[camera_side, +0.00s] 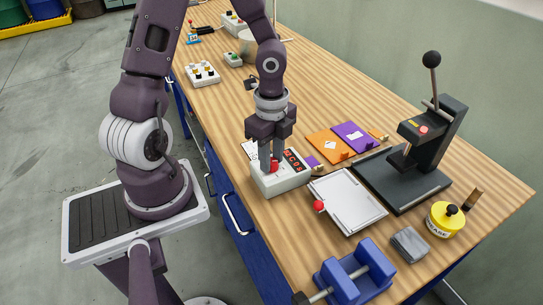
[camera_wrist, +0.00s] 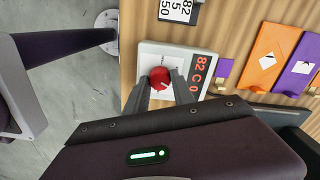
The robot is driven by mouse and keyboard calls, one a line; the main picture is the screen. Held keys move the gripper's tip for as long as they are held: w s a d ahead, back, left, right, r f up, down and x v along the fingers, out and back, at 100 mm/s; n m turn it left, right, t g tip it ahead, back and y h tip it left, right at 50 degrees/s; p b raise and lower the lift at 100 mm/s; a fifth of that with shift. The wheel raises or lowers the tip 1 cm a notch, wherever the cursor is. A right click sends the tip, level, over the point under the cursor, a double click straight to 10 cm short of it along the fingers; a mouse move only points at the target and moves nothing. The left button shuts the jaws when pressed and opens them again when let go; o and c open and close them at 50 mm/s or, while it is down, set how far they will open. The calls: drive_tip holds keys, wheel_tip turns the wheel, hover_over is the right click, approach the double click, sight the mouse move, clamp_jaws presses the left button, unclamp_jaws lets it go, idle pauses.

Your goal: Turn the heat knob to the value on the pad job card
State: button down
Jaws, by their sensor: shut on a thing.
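The heat knob (camera_wrist: 159,76) is red with a white pointer mark and sits on a white control box (camera_wrist: 150,52); the box also shows in the side view (camera_side: 282,183). My gripper (camera_wrist: 161,86) points down with its two fingers on either side of the knob, shut on it; in the side view, my gripper (camera_side: 270,164) partly hides the knob. A dark display (camera_wrist: 199,78) with red characters is on the box; it seems to begin with 82. A black-and-white card (camera_wrist: 179,9) with numbers is cut off at the top of the wrist view. I cannot tell whether it is the pad job card.
Orange (camera_side: 327,145) and purple (camera_side: 351,136) pads lie behind the box. A silver tray (camera_side: 347,201) with a red ball handle and a black lever press (camera_side: 440,125) stand to the right. A blue vise (camera_side: 355,275) and yellow tin (camera_side: 444,219) are near the front.

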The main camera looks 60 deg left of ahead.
drive_tip(key=shift+m, duration=0.6)
drive_tip(key=c, duration=1.1)
unclamp_jaws()
wheel_tip(320, 180, up, 7)
drive_tip(key=shift+r, duration=0.1)
